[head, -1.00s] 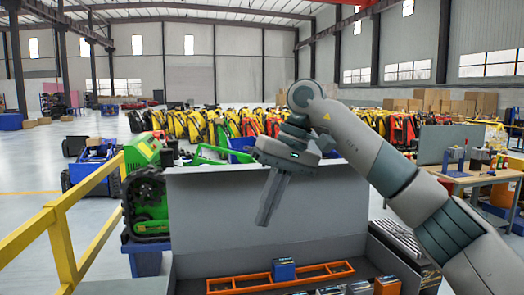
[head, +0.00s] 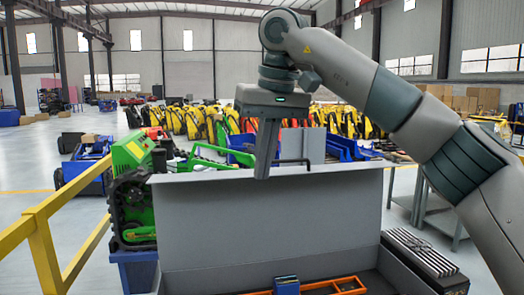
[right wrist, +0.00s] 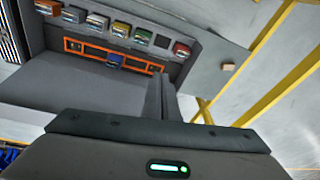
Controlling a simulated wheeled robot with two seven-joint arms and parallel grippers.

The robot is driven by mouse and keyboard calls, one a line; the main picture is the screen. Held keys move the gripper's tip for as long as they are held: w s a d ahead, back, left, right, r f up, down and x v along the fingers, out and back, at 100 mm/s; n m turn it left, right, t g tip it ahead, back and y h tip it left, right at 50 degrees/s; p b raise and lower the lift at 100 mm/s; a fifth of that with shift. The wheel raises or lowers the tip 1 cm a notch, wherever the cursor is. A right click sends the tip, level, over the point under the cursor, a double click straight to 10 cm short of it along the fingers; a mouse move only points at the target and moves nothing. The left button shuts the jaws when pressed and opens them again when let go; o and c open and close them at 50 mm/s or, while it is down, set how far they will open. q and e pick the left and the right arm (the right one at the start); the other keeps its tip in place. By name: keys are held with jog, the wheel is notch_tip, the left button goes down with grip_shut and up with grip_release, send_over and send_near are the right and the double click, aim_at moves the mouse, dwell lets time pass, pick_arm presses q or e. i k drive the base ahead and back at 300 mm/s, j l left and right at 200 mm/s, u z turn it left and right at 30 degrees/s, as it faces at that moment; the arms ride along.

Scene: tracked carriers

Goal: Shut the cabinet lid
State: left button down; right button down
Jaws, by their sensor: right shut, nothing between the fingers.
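The cabinet lid (head: 265,225) is a wide grey panel standing open and steep behind the cabinet's opening. In the right wrist view the shut fingers (right wrist: 162,100) show beside a grey panel of the cabinet. My left gripper is out of view.
Inside the cabinet are an orange rack (right wrist: 88,51), a blue box (head: 286,287) and several coloured boxes along one wall. A yellow railing (head: 42,245) and a green machine (head: 133,190) stand at left. Workbenches are at the right.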

aim_at(204, 219)
jog(key=i, duration=1.35)
